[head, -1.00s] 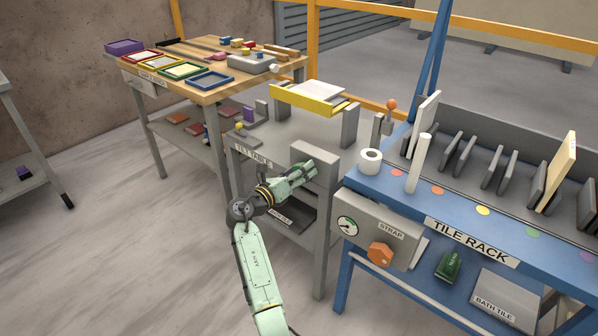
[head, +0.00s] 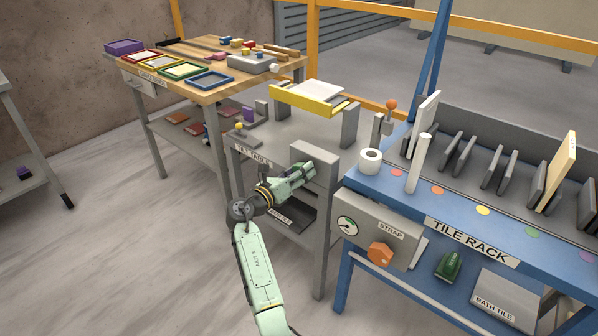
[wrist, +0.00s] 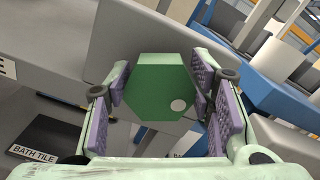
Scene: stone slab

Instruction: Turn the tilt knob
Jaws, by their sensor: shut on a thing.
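The tilt knob (wrist: 160,86) is a green hexagonal block with a white dot low on its right side, seen in the wrist view. My gripper (wrist: 162,95) has its purple pads on both sides of the knob and is shut on it. In the head view my gripper (head: 308,172) is at the front of the grey tilt table (head: 300,128), by an upright grey panel, and hides the knob. A yellow-edged frame (head: 308,100) with a pale slab stands on the table.
The blue tile rack (head: 400,200) stands close on the right, with a strap box and an orange knob (head: 380,253) on its front. A wooden bench (head: 215,92) with coloured trays is behind left. The floor at left is clear.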

